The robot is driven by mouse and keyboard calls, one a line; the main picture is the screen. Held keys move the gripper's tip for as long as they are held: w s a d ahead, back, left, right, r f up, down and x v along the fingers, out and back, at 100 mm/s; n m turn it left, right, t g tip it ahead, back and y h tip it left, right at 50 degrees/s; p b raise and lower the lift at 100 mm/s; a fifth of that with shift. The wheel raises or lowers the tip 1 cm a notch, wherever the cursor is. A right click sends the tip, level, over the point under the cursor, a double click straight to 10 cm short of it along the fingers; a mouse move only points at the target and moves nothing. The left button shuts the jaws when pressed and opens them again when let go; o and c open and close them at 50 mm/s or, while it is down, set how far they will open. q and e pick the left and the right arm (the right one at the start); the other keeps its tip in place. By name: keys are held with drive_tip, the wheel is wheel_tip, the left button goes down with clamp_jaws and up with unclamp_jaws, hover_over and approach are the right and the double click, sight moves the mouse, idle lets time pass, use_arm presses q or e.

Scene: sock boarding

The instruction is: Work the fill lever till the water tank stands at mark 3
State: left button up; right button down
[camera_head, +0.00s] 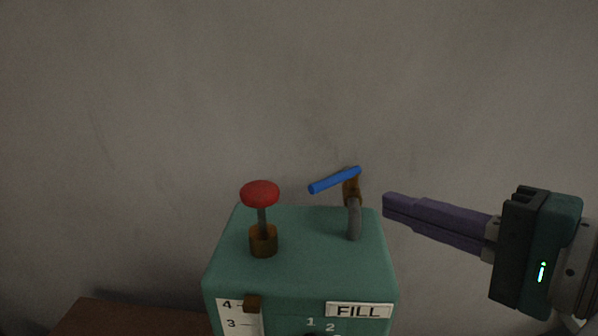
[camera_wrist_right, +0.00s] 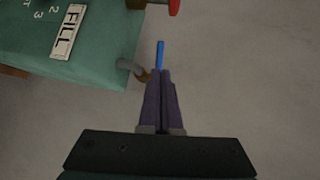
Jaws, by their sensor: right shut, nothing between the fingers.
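A teal tank box (camera_head: 300,272) carries a FILL label (camera_head: 359,310) on its front. The blue fill lever (camera_head: 335,180) sits on a brown pivot atop a bent grey post (camera_head: 354,218); it slopes down to the left. A white scale (camera_head: 240,320) shows marks 4 and 3, with a brown pointer (camera_head: 252,303) level with mark 4. My right gripper (camera_head: 386,204) is shut and empty, just right of the lever and apart from it. In the right wrist view the blue lever (camera_wrist_right: 160,54) shows just beyond the fingertips (camera_wrist_right: 162,74). My left gripper is out of view.
A red mushroom knob (camera_head: 260,193) on a stem stands in a brown collar (camera_head: 263,241) on the box's left. A dial with numbers 1 and 2 is cut off at the bottom. A brown table (camera_head: 95,318) shows lower left. A plain grey wall (camera_head: 300,80) is behind.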

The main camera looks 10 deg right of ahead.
sight(327, 184)
drive_tip(key=x, duration=0.8)
drive_tip(key=shift+f, duration=0.1)
drive_tip(key=shift+w+a, duration=0.45)
drive_tip(key=shift+w, duration=0.15)
